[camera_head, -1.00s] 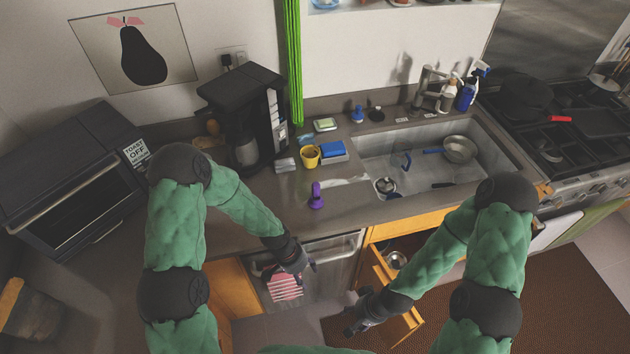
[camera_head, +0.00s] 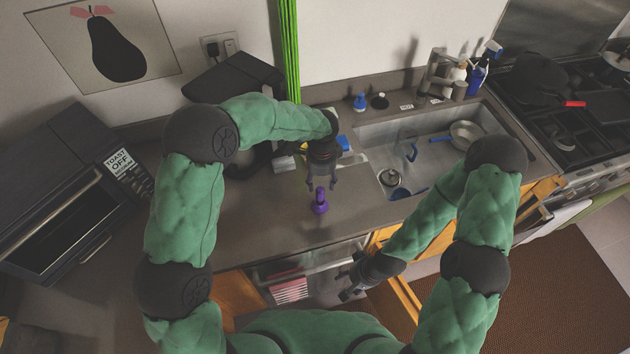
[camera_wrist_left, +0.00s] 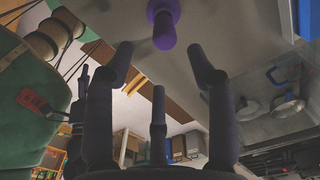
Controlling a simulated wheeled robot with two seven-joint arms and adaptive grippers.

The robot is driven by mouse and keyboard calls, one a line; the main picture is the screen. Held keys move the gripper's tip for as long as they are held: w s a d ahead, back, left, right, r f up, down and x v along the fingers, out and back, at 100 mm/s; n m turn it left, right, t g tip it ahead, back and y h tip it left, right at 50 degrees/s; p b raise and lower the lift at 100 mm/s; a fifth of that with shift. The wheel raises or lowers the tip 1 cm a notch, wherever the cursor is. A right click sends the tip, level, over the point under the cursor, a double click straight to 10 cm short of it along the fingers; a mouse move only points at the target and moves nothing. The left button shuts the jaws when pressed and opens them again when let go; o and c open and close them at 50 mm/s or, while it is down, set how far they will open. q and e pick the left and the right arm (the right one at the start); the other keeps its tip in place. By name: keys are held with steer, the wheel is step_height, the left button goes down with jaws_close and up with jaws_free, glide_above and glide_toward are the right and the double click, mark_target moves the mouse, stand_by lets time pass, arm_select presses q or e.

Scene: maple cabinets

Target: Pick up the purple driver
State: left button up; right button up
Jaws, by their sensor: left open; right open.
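My left gripper (camera_head: 321,185) is open, pointing down just above and behind the driver in the head view. Its spread fingers show in the left wrist view (camera_wrist_left: 165,62), with nothing between them. My right gripper (camera_head: 348,284) is open and empty, low in front of the counter near the open drawer.
The sink (camera_head: 425,150) with a pan (camera_head: 465,133) lies right of the driver. A toaster oven (camera_head: 75,190) stands at the left. The black coffee maker (camera_head: 232,85) is partly hidden behind my left arm. The counter left of the driver is clear.

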mark_target(321, 191)
arm_select(q)
steer(key=shift+w, duration=0.15)
step_height(321, 191, down, 5)
steer(key=shift+f, duration=0.1)
steer(key=shift+w+f+p, duration=0.2)
steer(key=shift+f+p, duration=0.1)
steer(key=shift+f, duration=2.4)
jaws_close()
